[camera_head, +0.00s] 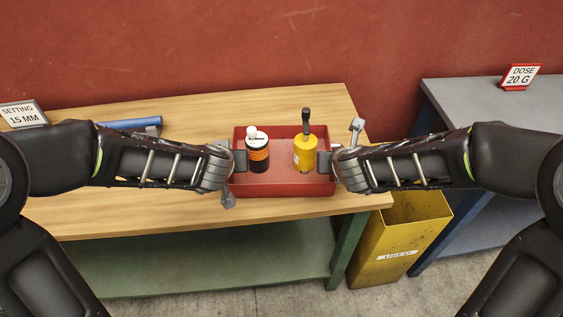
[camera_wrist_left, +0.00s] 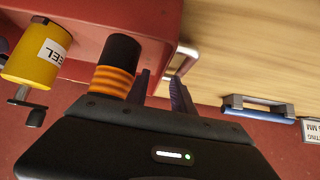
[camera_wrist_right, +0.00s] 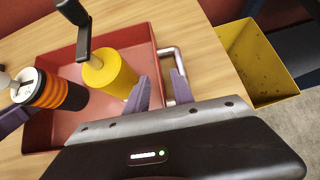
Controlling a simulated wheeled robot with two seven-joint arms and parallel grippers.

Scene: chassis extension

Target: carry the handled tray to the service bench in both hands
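The red handled tray (camera_head: 285,188) sits on the wooden bench and holds a black-and-orange bottle (camera_head: 258,152) and a yellow container (camera_head: 304,154) with a dark upright crank or handle. A metal handle shows on its left end (camera_wrist_left: 188,57) and on its right end (camera_wrist_right: 172,53). My left gripper (camera_wrist_left: 160,85) is at the left handle, with fingers apart, one on the tray side and one outside. My right gripper (camera_wrist_right: 158,85) is placed likewise at the right handle. A gap shows between each finger pair. Firm contact with either handle cannot be seen.
A grey-topped blue bench (camera_head: 470,98) with a "DOSE 20 G" sign (camera_head: 521,77) stands at the right. A yellow bin (camera_head: 400,240) stands on the floor between the benches. A blue object (camera_head: 132,123) and a "SETTING 15 MM" sign (camera_head: 23,114) are on the wooden bench (camera_head: 110,210).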

